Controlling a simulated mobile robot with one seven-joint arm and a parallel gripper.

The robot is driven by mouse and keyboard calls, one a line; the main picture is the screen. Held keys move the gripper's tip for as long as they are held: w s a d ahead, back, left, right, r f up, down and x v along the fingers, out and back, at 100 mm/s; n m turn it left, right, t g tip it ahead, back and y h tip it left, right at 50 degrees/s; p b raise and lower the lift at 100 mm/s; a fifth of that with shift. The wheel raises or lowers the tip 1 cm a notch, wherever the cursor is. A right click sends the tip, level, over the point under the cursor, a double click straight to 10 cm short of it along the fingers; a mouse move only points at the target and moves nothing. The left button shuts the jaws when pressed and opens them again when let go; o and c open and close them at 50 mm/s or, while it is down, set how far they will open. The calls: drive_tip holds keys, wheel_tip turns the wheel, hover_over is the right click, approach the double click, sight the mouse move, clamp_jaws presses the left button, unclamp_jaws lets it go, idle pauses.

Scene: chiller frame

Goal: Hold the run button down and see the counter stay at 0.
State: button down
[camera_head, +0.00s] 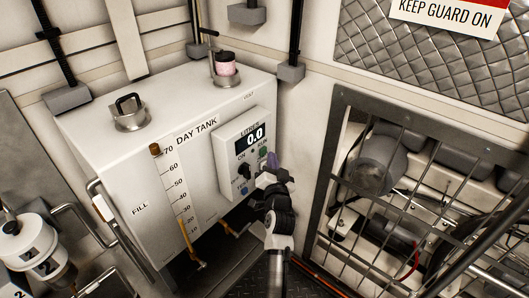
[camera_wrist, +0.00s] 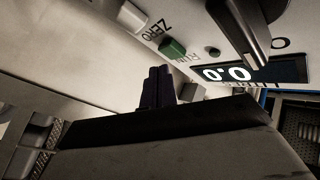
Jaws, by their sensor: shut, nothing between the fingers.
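The counter (camera_head: 255,138) on the day tank's grey control box reads 0.0. It also reads 0.0, upside down, in the wrist view (camera_wrist: 228,73). The run button (camera_wrist: 172,48) is green, with its label beside it; in the head view it shows small (camera_head: 263,153) just above my fingers. My gripper (camera_head: 272,165) is shut and empty at the right side of the box face. In the wrist view its dark fingertips (camera_wrist: 157,72) sit just below the green button, with a small gap in the picture. I see no clear contact with it.
A white zero button (camera_wrist: 132,16) and a black knob (camera_wrist: 245,30) sit near the run button. The white day tank (camera_head: 120,190) carries the box. A barred guard (camera_head: 345,215) stands to the right of my arm. A filler cap (camera_head: 130,115) tops the tank.

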idle(0.3)
drive_tip(key=shift+w+a+p, duration=0.25)
drive_tip(key=shift+a+p, duration=0.05)
drive_tip(key=shift+a, duration=0.05)
drive_tip(key=shift+w+a+p, duration=0.25)
drive_tip(key=shift+a+p, duration=0.1)
drive_tip(key=shift+p, duration=0.05)
idle(1.9)
drive_tip(key=shift+s+d+f, duration=0.1)
idle(1.6)
drive_tip(key=shift+s+d+b, duration=0.4)
drive_tip(key=shift+d+b, duration=0.2)
drive_tip(key=shift+b, duration=0.25)
